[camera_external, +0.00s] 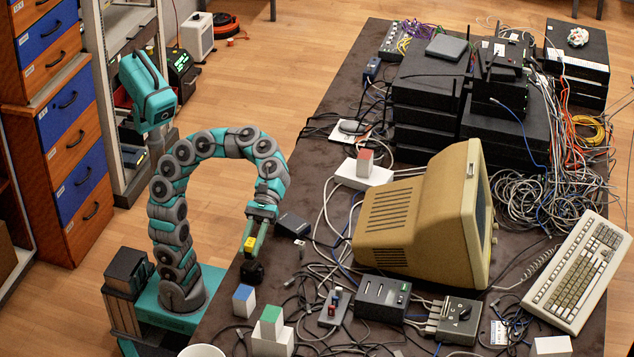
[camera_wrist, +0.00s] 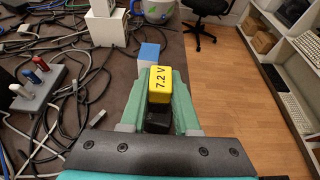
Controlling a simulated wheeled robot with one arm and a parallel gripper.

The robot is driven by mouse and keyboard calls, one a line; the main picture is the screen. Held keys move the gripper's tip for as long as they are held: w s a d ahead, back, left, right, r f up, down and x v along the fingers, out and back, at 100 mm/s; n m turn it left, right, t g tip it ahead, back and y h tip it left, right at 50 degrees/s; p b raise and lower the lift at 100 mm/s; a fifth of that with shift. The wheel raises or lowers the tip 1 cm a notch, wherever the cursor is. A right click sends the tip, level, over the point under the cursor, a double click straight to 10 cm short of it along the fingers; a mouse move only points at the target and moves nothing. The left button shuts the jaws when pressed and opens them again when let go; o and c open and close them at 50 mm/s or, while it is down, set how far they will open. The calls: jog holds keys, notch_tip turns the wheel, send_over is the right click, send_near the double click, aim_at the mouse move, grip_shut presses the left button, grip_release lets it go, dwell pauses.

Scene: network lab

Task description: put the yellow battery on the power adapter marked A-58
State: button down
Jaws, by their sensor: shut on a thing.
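The yellow battery (camera_wrist: 161,84), marked 7.2 V, is between the green fingers of my gripper (camera_wrist: 162,100), which are shut on it. In the external view the battery (camera_external: 250,243) shows as a small yellow patch at my gripper (camera_external: 256,238), over the table's left edge. A black piece (camera_wrist: 158,120) shows beside the battery between the fingers; I cannot tell if it is part of it. A dark adapter-like box (camera_external: 293,225) with a pale label lies right of my gripper. No A-58 marking is readable, so I cannot tell which adapter carries it.
A blue-topped white block (camera_external: 244,300) and a green-topped one (camera_external: 270,328) stand near the front edge. A red-topped block sits on a white adapter (camera_external: 364,174).

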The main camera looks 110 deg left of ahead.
jog(key=shift+f, duration=1.35)
jog(key=shift+f, duration=0.1)
jog(key=c, duration=0.6)
grip_release()
jog(key=shift+c, duration=0.2)
jog(key=shift+w+a+r, duration=0.1)
jog(key=shift+a+r, duration=0.15)
jog(key=shift+a, duration=0.05)
jog(key=p+v, duration=0.1)
jog(key=v, duration=1)
jog(key=shift+a, duration=0.25)
